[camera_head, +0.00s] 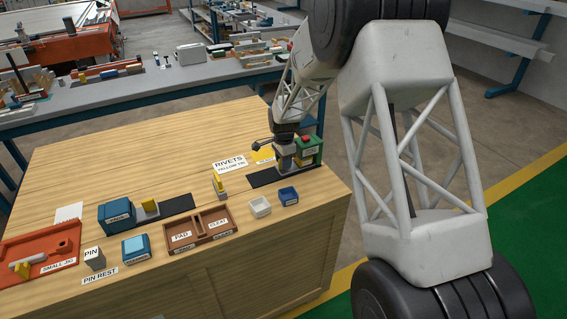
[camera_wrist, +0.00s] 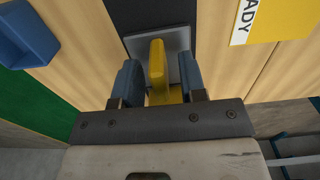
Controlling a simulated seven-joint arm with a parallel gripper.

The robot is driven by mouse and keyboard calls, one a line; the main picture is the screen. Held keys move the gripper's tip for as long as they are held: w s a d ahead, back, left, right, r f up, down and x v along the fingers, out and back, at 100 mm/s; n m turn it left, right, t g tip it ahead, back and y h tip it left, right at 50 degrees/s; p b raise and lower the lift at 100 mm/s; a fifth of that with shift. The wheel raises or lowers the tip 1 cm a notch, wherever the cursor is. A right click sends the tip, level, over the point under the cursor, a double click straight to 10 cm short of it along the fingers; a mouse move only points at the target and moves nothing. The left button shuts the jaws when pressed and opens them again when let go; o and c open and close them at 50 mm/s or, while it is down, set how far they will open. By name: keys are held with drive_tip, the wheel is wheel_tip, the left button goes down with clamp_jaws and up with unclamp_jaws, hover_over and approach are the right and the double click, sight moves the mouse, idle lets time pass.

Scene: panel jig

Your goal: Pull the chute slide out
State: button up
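A yellow upright tab (camera_wrist: 157,62) stands on a grey plate (camera_wrist: 172,40) over a dark strip in the wrist view. It looks like the handle of the chute slide, but I cannot read a chute label. My gripper (camera_wrist: 158,78) is open, with one blue finger on each side of the tab and gaps visible between. In the head view my gripper (camera_head: 285,158) is low over the dark strip, beside a green housing (camera_head: 308,152) with a red button. The arm end hides the tab there.
A blue bin (camera_head: 288,196) and a white bin (camera_head: 260,207) stand in front of the strip. A yellow card (camera_head: 263,154) and a RIVETS label (camera_head: 229,164) lie behind. A blue housing (camera_head: 117,216) with another yellow tab (camera_head: 148,205) and a brown tray (camera_head: 201,230) are left.

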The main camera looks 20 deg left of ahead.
drive_tip(key=shift+f, duration=0.45)
clamp_jaws()
drive_tip(key=s+a, duration=0.8)
drive_tip(key=shift+s+a, duration=0.1)
idle(0.3)
unclamp_jaws()
